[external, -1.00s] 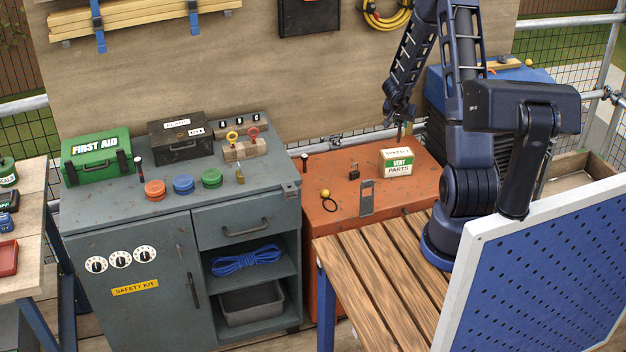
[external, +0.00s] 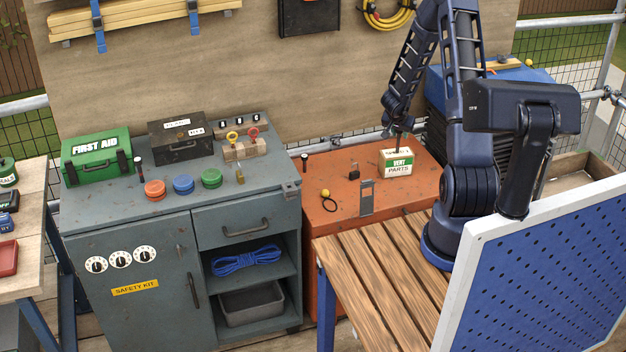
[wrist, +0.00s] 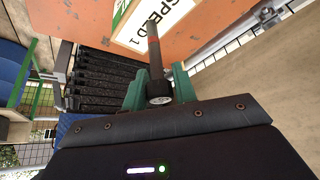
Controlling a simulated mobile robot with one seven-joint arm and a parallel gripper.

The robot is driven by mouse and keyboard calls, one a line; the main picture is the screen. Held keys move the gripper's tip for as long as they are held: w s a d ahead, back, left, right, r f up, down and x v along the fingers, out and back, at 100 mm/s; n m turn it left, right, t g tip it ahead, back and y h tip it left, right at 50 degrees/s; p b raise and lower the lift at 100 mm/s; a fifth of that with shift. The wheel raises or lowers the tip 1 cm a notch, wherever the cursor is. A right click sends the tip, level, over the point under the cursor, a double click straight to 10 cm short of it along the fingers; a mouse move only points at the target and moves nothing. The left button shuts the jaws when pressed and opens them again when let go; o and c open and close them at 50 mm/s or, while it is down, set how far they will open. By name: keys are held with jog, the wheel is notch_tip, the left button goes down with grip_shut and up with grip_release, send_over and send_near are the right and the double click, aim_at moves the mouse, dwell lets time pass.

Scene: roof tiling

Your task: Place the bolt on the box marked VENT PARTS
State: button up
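My gripper (external: 401,135) is just above the box. In the wrist view its green fingers (wrist: 157,88) are closed around a dark rod with a reddish band and a round end (wrist: 155,48), which appears to be the bolt. The rod's far end is over or at the box top; I cannot tell if they touch. The external view hardly shows the rod.
A wooden slatted bench (external: 365,275) and a blue perforated panel (external: 545,275) stand in front.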

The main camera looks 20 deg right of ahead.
jog(key=shift+o, duration=1.3)
jog(key=shift+r, duration=0.15)
